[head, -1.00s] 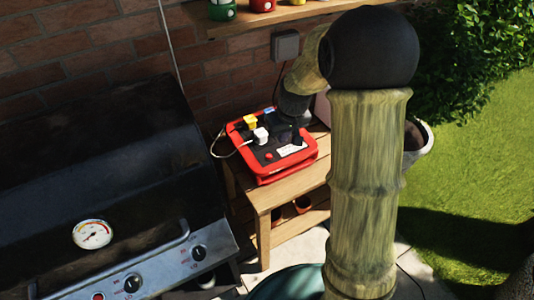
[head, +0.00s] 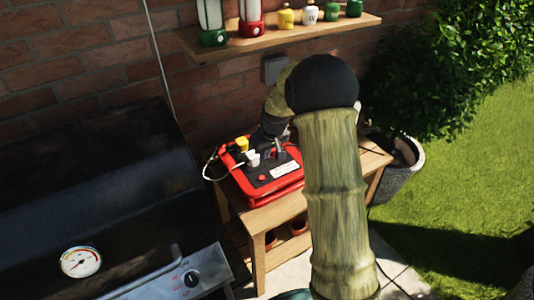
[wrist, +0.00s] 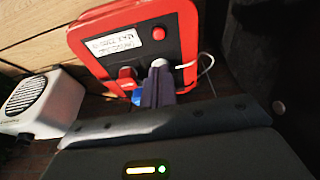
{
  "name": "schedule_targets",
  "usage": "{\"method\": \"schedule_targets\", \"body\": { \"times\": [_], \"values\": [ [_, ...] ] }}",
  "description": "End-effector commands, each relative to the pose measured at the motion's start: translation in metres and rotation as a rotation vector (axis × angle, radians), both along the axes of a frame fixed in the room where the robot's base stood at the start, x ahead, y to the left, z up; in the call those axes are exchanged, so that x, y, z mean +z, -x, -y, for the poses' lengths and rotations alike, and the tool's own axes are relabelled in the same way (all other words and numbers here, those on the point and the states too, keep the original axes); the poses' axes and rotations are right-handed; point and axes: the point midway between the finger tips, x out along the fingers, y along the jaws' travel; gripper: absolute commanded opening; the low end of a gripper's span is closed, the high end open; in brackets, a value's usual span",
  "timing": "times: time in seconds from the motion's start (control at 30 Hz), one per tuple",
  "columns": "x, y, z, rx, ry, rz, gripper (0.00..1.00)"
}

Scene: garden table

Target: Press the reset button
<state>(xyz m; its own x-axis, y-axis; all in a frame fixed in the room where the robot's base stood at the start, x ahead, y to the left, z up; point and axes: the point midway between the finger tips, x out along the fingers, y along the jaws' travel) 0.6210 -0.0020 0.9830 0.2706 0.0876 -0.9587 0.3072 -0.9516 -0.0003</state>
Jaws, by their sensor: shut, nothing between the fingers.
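The red power box (head: 281,193) with a black top panel stands on a wooden table. Its small round red button (head: 261,178) is near the front edge, left of a white label (head: 285,170). The button also shows in the wrist view (wrist: 158,33), uncovered. A white plug (head: 252,159) and a yellow plug (head: 242,143) sit in the panel, with a white cable. My gripper (wrist: 159,76) is shut and empty, pointing at the box near the white plug. The button lies beyond the fingertips and apart from them. In the head view my arm partly hides the gripper.
A black grill (head: 90,190) stands at left. A wall shelf (head: 300,34) with lanterns and small pots is above. A pale vented box (wrist: 40,103) is beside the power box in the wrist view. A planter (head: 403,170) stands to the right.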

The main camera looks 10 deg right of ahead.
Motion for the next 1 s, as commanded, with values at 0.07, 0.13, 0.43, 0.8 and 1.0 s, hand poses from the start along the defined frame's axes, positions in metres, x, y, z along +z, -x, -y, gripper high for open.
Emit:
{"method": "schedule_targets", "body": {
  "times": [0.07, 0.13, 0.43, 0.8, 1.0],
  "values": [
    [-0.014, -0.003, -0.002, 0.001, -0.001, -0.004, 0.0],
    [-0.026, -0.006, -0.003, 0.001, 0.001, -0.005, 0.0],
    [-0.075, -0.02, -0.007, 0.001, 0.001, -0.005, 0.0],
    [-0.112, -0.02, -0.007, 0.002, 0.001, -0.001, 0.0],
    [-0.112, -0.02, -0.007, 0.002, 0.001, 0.0, 0.0]
  ]
}}
